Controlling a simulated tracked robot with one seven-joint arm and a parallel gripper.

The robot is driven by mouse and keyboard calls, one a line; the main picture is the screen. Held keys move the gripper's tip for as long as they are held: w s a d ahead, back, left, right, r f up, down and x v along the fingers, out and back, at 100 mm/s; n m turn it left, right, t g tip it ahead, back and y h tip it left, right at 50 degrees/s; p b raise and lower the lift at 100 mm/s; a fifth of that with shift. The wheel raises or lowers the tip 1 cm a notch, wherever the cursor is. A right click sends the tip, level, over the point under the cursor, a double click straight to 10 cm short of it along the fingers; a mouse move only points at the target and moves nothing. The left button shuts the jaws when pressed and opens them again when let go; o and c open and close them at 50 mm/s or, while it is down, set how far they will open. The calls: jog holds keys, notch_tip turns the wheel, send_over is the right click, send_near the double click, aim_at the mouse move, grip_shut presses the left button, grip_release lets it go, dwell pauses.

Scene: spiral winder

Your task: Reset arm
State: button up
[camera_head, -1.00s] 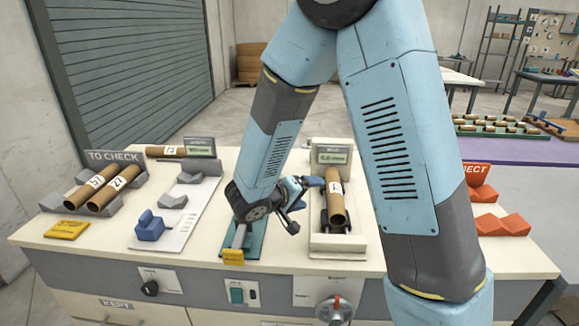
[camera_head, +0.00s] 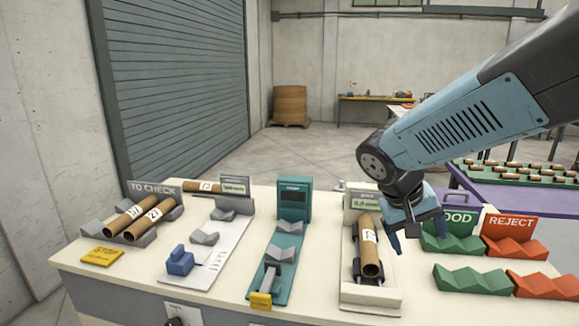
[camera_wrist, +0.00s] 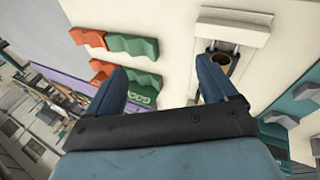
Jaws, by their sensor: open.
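My gripper (camera_head: 418,245) is raised above the bench, to the right of the white cradle station (camera_head: 366,298) and in front of the green GOOD sign (camera_head: 448,233). Its two blue fingers are apart with nothing between them, as the wrist view (camera_wrist: 165,95) also shows. A brown tube (camera_head: 369,252) with a white label lies in the white station, apart from the fingers. In the wrist view the tube's open end (camera_wrist: 219,65) shows beside the right finger.
Green rests (camera_head: 470,280) and red rests (camera_head: 545,287) stand at the right by the REJECT sign (camera_head: 511,224). A teal station (camera_head: 283,277) is left of the white one. Two tubes (camera_head: 148,217) lie by the TO CHECK sign (camera_head: 153,190). Air above the bench's left and middle is clear.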

jog(key=s+a+r+t+y, duration=0.1)
jog(key=s+r+t+y, duration=0.3)
jog(key=s+r+y, duration=0.1)
jog(key=shift+s+a+r+n, duration=0.3)
jog(key=shift+s+a+r, duration=0.05)
jog(key=shift+s+r, duration=0.6)
